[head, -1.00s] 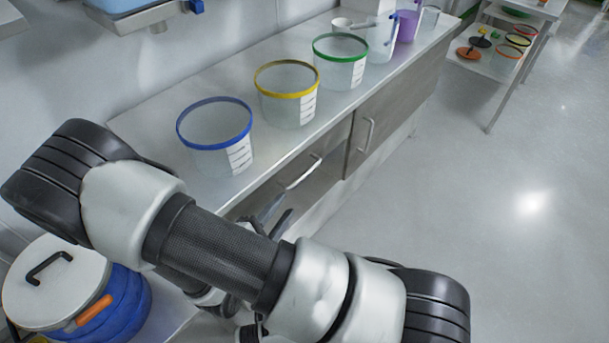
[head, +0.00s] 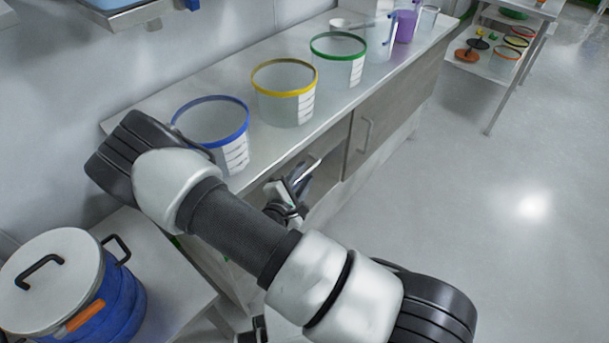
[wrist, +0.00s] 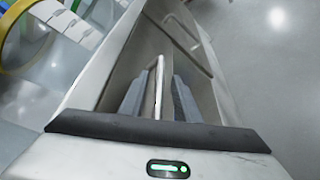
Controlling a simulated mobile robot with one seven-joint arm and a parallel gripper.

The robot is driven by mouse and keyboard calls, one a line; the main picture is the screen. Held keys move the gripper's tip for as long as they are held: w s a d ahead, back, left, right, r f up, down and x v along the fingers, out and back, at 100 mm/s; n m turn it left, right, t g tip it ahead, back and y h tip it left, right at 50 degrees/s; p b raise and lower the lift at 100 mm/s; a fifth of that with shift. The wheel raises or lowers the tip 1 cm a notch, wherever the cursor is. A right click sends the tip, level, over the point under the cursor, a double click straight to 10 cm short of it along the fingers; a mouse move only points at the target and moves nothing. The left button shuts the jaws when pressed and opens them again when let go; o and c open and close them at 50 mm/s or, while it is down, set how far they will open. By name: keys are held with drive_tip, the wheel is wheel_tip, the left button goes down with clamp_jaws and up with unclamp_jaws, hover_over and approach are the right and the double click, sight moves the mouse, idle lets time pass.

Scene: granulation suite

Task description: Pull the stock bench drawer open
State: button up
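The stock bench (head: 335,110) runs along the wall with a pale top. The drawer (head: 322,182) is in its front below the blue- and yellow-rimmed tubs, partly hidden by my arm. Its bar handle (head: 308,172) shows just beyond my gripper (head: 290,188). In the wrist view the handle (wrist: 159,85) lies between the two fingers of my gripper (wrist: 157,100), with a gap visible on each side. The fingers are apart and not closed on it. How far the drawer stands out from the bench is hard to tell.
Blue-rimmed (head: 213,125), yellow-rimmed (head: 284,92) and green-rimmed tubs (head: 338,60) stand on the bench. A cabinet door with a handle (head: 368,135) is right of the drawer. A lidded blue container (head: 70,285) stands at lower left. The floor (head: 480,220) at right is clear.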

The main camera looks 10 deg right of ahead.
drive_tip(key=shift+w+d+f, duration=0.15)
drive_tip(key=shift+w+d, duration=0.2)
drive_tip(key=shift+w, duration=0.15)
clamp_jaws()
drive_tip(key=shift+s, duration=0.1)
